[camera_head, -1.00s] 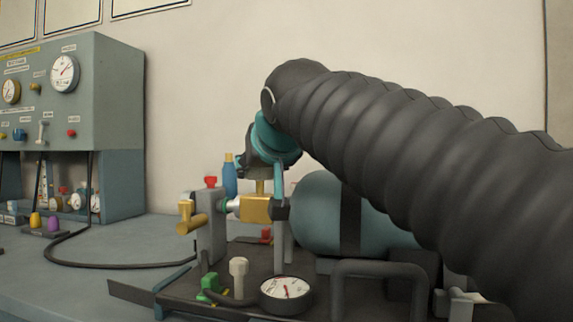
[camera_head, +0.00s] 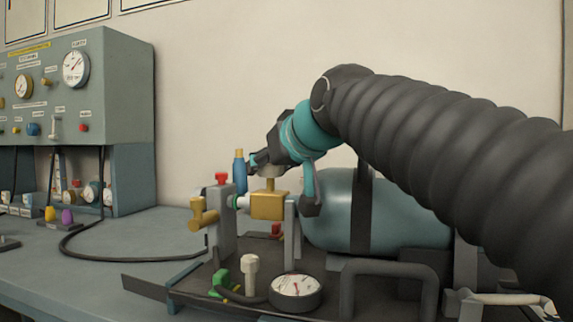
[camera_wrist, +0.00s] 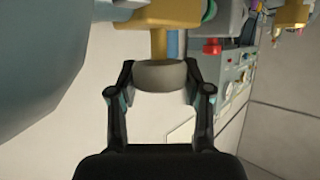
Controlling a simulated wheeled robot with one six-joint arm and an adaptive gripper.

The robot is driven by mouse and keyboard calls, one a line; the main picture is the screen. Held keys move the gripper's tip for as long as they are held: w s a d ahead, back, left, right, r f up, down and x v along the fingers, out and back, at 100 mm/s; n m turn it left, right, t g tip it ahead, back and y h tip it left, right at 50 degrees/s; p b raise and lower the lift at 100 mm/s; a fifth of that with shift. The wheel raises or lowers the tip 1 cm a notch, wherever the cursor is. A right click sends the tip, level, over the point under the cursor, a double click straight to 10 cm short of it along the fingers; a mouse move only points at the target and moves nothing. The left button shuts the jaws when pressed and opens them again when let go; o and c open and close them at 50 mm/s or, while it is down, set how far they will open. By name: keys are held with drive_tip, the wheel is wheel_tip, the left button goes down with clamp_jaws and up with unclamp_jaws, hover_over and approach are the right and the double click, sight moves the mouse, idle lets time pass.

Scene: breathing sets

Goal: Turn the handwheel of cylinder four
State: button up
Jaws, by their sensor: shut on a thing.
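A blue-grey cylinder (camera_head: 335,215) lies on its side on a dark stand, with a brass valve block (camera_head: 268,205) at its left end. The grey handwheel (camera_wrist: 160,76) sits on the brass stem of this valve, seen in the wrist view. My gripper (camera_wrist: 158,80) has one finger on each side of the handwheel and is shut on it. In the head view my gripper (camera_head: 262,165) reaches the top of the valve from the upper right, tilted. The handwheel is partly hidden there by the fingers. No number on the cylinder can be read.
A round gauge (camera_head: 296,290), a white knob (camera_head: 250,274) and a green fitting (camera_head: 221,282) stand in front of the valve. A grey post with a red cap (camera_head: 221,178) is left of it. A control panel (camera_head: 80,90) stands at the far left.

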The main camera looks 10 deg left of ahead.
drive_tip(key=o, duration=1.2)
drive_tip(key=v, duration=1.2)
